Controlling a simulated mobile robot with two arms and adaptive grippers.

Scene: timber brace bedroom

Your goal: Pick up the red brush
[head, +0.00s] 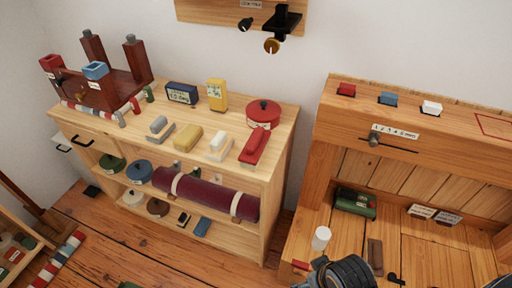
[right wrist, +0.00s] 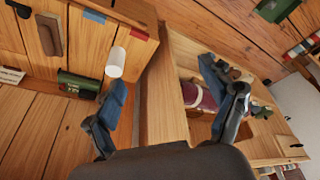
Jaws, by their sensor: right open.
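The red brush (head: 254,147) lies on the pale wooden top of the low shelf unit (head: 285,118), near its right end, beside a white brush (head: 219,147). A round red tin (head: 263,112) stands just behind it. I cannot make out the red brush in the right wrist view. My right gripper (right wrist: 163,78) is open with nothing between its fingers. In the head view, part of my dark right arm shows at the bottom, over the desk edge, well to the right of and nearer than the brush. My left gripper is not in view.
A yellow brush (head: 187,138) and a grey brush (head: 159,129) share the shelf top. A maroon roll (head: 205,193) lies below. The desk at right holds a white cylinder (head: 321,238), a green box (head: 355,202) and a brown block (head: 375,255); its side rises near the shelf.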

